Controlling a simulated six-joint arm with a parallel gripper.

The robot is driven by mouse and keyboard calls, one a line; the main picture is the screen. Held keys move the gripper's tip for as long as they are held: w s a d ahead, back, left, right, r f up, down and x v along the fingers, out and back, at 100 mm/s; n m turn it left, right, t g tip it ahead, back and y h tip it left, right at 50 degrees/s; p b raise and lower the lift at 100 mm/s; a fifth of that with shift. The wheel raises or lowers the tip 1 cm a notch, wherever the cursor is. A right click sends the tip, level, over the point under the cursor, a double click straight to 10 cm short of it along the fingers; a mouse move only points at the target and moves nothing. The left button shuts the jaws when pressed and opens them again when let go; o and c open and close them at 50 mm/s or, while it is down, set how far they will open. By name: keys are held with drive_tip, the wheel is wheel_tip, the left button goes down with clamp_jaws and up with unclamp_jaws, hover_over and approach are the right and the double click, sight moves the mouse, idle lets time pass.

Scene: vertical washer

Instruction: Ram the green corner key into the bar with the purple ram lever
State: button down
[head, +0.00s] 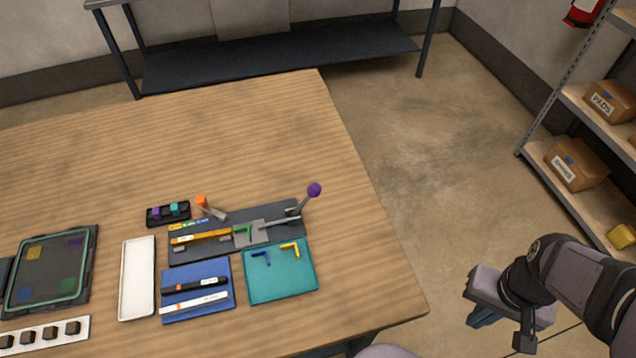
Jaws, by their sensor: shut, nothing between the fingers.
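The green corner key (242,231) lies on a grey block of the dark fixture plate (205,250), at the right end of the yellow-orange bar (201,237). At this size I cannot tell whether the key touches the bar. The ram lever (314,190) has a purple ball knob and stands tilted up to the right at the fixture's right end. A grey rod runs from its base toward the key. My gripper (484,317) is at the lower right, beyond the table's right edge and far from the lever. It is shut and empty.
A teal tray (282,290) holds a blue and a yellow corner key. A blue mat (197,314) carries black and white bars. An orange-topped handle (201,201) rises behind the fixture. A white tray (123,280) stands left. The table (365,245) right of the lever is clear.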

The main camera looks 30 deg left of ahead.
drive_tip(key=c, duration=1.6)
unclamp_jaws()
drive_tip(key=shift+w+a+r, duration=0.15)
drive_tip(key=shift+w, duration=0.05)
drive_tip(key=shift+c, duration=0.2)
drive_tip(key=w+a+r, duration=0.1)
drive_tip(key=w+a, duration=0.1)
drive_tip(key=w+a+r+m+p, duration=0.1)
drive_tip(key=w+a, duration=0.1)
drive_tip(key=a, duration=0.1)
drive_tip(key=w+a+r+m+y+p, duration=0.1)
drive_tip(key=w+a, duration=0.1)
drive_tip(key=shift+w+a+r, duration=0.2)
drive_tip(key=shift+w+a, duration=0.15)
drive_tip(key=shift+a, duration=0.05)
drive_tip(key=m+g+y+p, duration=0.3)
drive_tip(key=m+p, duration=0.2)
approach(312, 192)
drive_tip(key=x, duration=0.4)
drive_tip(key=w+x, duration=0.1)
drive_tip(key=x, duration=0.1)
drive_tip(key=shift+a, duration=0.2)
drive_tip(key=shift+p+x, duration=0.9)
drive_tip(key=shift+x, duration=2.8)
drive_tip(key=shift+d, duration=0.15)
